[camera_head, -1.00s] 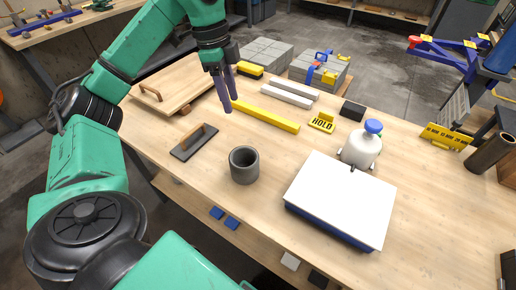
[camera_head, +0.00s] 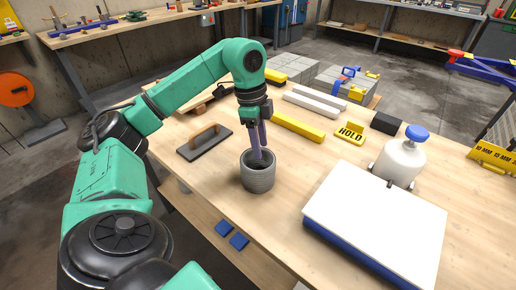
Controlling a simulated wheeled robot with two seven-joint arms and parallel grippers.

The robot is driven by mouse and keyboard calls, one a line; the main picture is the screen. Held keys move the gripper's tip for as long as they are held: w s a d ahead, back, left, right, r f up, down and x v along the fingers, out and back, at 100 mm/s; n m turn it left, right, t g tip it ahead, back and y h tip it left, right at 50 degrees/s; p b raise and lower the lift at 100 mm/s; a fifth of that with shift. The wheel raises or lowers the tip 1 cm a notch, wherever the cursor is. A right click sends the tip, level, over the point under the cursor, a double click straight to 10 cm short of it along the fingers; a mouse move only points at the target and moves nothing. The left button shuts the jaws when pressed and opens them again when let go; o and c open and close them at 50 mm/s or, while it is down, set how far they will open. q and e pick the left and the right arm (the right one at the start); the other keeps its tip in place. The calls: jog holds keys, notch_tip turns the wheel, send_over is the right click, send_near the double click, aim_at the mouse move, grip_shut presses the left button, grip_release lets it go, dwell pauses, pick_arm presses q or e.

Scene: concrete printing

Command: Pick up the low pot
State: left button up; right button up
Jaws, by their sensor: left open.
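The low pot (camera_head: 258,180) is a small grey ribbed cylinder with an open top, standing upright on the wooden table. My left gripper (camera_head: 259,156) points down at the pot from above, its purple fingers spread slightly. The fingertips are at the pot's mouth and overlap its rim in the picture. I cannot tell whether both tips are inside the pot or one is outside, or whether they touch its wall. My right gripper is out of the picture.
A trowel with a wooden handle (camera_head: 204,141) lies left of the pot. A white-topped box (camera_head: 375,218) and a white bottle with a blue cap (camera_head: 399,160) stand to the right. A yellow bar (camera_head: 298,128) and a HOLD sign (camera_head: 350,133) lie behind. Clear table surrounds the pot.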

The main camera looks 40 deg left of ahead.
aim_at(264, 159)
pick_arm(q)
jog(key=f, duration=0.3)
jog(key=d+f, duration=0.1)
jog(key=f, duration=0.1)
jog(key=shift+w+f, duration=0.2)
grip_shut()
jog(key=shift+r, duration=0.1)
dwell(1.0)
